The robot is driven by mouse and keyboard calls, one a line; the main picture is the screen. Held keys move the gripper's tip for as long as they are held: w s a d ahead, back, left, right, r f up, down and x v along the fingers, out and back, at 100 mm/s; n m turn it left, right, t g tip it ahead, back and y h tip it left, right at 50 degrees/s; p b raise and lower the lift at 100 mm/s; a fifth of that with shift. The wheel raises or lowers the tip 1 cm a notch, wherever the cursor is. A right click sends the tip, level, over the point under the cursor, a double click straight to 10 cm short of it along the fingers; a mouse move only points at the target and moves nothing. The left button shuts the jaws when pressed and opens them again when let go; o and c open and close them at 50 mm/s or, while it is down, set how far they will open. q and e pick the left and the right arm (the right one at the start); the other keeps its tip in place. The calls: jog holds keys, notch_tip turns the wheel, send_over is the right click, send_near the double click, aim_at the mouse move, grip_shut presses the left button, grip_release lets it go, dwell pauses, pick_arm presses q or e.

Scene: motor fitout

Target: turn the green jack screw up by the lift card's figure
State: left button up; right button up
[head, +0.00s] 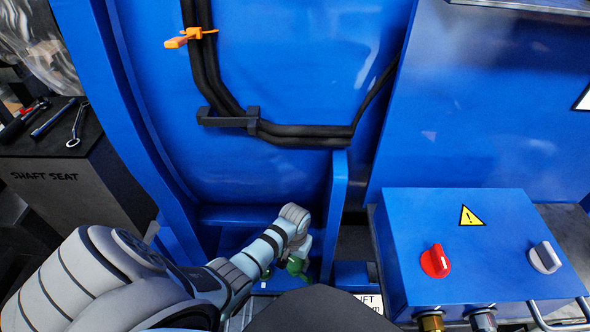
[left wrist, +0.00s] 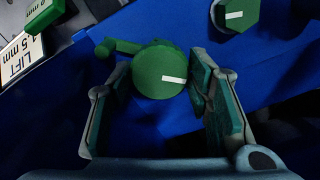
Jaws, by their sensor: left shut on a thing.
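The green jack screw (left wrist: 158,72) has a round head with a white mark pointing right and a small green arm at its left. My left gripper (left wrist: 161,80) has one finger on each side of the head and is shut on it. In the head view the green screw (head: 296,266) is mostly hidden under my left gripper (head: 299,254), low in the blue frame. The lift card (left wrist: 22,55) shows at the left of the wrist view, reading "LIFT" and a figure ending in ".5 mm", cut by the edge. My right gripper is not in view.
A second green head (left wrist: 236,14) with a white mark sits at the upper right of the wrist view. A blue upright plate (head: 336,215) stands close beside my left wrist. A blue control box (head: 480,235) with red and grey knobs is to the right.

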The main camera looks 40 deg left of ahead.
pick_arm(q)
jog(key=m+p, duration=0.1)
jog(key=m, duration=0.1)
jog(key=shift+r+m+p, duration=0.15)
jog(key=shift+m+p, duration=0.15)
jog(key=shift+p, duration=0.05)
jog(key=shift+m+p, duration=0.45)
jog(key=shift+m, duration=0.35)
jog(key=m+p, duration=0.1)
jog(key=m, duration=0.1)
jog(key=shift+m, duration=0.4)
jog(key=m, duration=0.2)
jog(key=shift+m+p, duration=0.3)
jog(key=shift+m, duration=0.1)
jog(key=m, duration=0.2)
jog(key=shift+m, duration=0.3)
jog(key=shift+m+p, duration=0.4)
jog(key=shift+m, duration=1.6)
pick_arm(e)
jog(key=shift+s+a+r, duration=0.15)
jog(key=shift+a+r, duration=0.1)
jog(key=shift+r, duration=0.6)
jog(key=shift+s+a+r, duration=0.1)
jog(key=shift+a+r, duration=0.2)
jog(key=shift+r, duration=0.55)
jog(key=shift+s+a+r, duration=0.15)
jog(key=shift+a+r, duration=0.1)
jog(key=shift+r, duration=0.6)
